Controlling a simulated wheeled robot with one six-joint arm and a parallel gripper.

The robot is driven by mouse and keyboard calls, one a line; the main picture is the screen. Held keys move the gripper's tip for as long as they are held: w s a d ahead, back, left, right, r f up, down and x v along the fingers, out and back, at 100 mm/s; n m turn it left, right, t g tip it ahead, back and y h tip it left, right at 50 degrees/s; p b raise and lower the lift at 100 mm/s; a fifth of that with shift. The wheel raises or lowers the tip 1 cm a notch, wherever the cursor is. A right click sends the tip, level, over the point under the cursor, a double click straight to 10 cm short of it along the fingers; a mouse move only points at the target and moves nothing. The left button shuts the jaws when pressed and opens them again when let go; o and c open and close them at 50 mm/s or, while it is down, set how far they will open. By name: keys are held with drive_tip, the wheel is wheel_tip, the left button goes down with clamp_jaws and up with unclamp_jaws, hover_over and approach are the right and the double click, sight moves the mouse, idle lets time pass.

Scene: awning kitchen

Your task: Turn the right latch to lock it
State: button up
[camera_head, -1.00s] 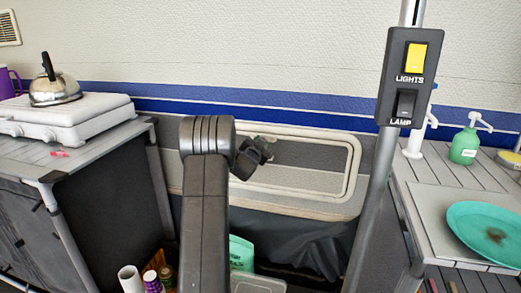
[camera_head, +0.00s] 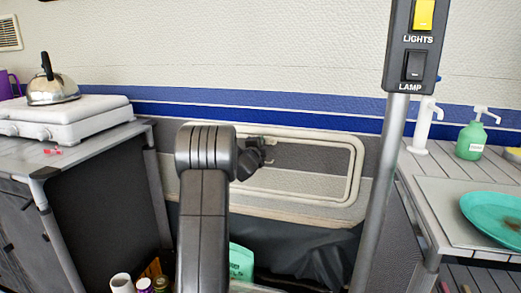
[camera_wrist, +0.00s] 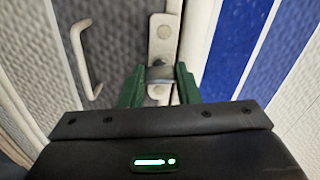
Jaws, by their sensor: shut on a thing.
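The latch shows in the wrist view as a pale metal plate with round fasteners (camera_wrist: 163,35) and a short grey turning piece at its lower part. My gripper (camera_wrist: 160,76) has its green fingers on both sides of that grey piece and is shut on it. In the head view my gripper (camera_head: 250,158) is at the upper edge of the cream-framed hatch door (camera_head: 357,170), left of its middle. The latch is mostly hidden there behind my gripper, and my arm covers the hatch's left part. The latch's exact angle is hard to tell.
A pole with a LIGHTS and LAMP switch panel (camera_head: 414,45) stands right of the hatch. A counter with a green plate (camera_head: 495,214) is at right. A stove (camera_head: 65,122) with a kettle (camera_head: 54,88) is at left. Small containers (camera_head: 145,285) stand low in front.

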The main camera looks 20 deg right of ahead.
drive_tip(key=shift+m, duration=0.5)
drive_tip(key=o, duration=1)
drive_tip(key=v, duration=1.3)
drive_tip(key=shift+s+a, duration=0.2)
drive_tip(key=shift+s, duration=0.15)
drive_tip(key=shift+w, duration=0.1)
drive_tip(key=x, duration=1.3)
drive_tip(key=shift+w+d, duration=0.25)
drive_tip(key=shift+w, duration=0.05)
drive_tip(key=shift+s+a, duration=0.1)
